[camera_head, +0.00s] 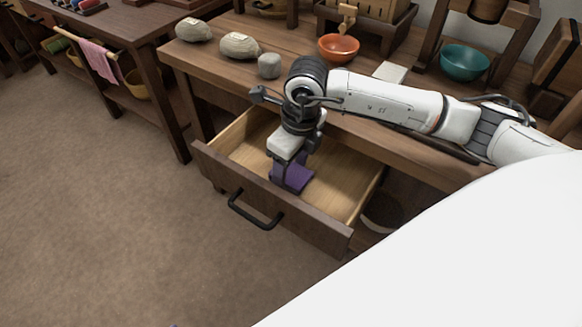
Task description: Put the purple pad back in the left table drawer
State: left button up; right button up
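The purple pad (299,181) is inside the open table drawer (345,200), near the middle of its pale wooden floor. My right gripper (284,175) points down into the drawer, right at the pad. Its white body hides part of the pad, and the fingertips are hard to make out against the purple. I cannot tell whether the fingers grip the pad or only stand beside it. The drawer is pulled well out from the table (345,120), with a dark handle (250,210) on its front. My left gripper is not in view.
On the tabletop are wrapped bundles (239,45), a grey stone (269,66), an orange bowl (338,47), a pale block (390,72) and a teal bowl (464,62). A dark round basket (383,212) sits below the table. The floor (100,210) at left is clear.

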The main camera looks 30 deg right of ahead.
aim_at(296, 176)
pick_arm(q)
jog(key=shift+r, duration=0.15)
pick_arm(e)
jog(key=shift+o, duration=0.2)
jog(key=shift+r, duration=0.1)
jog(key=shift+r, duration=0.3)
pick_arm(q)
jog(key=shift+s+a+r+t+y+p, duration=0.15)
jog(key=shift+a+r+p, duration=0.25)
jog(key=shift+p, duration=0.4)
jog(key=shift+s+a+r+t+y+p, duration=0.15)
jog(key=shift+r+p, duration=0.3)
jog(key=shift+p, duration=0.3)
pick_arm(e)
notch_tip(296, 176, up, 12)
jog(key=s, duration=0.1)
jog(key=shift+s+d+f, duration=0.15)
jog(key=shift+d+f, duration=0.1)
jog(key=shift+d, duration=0.05)
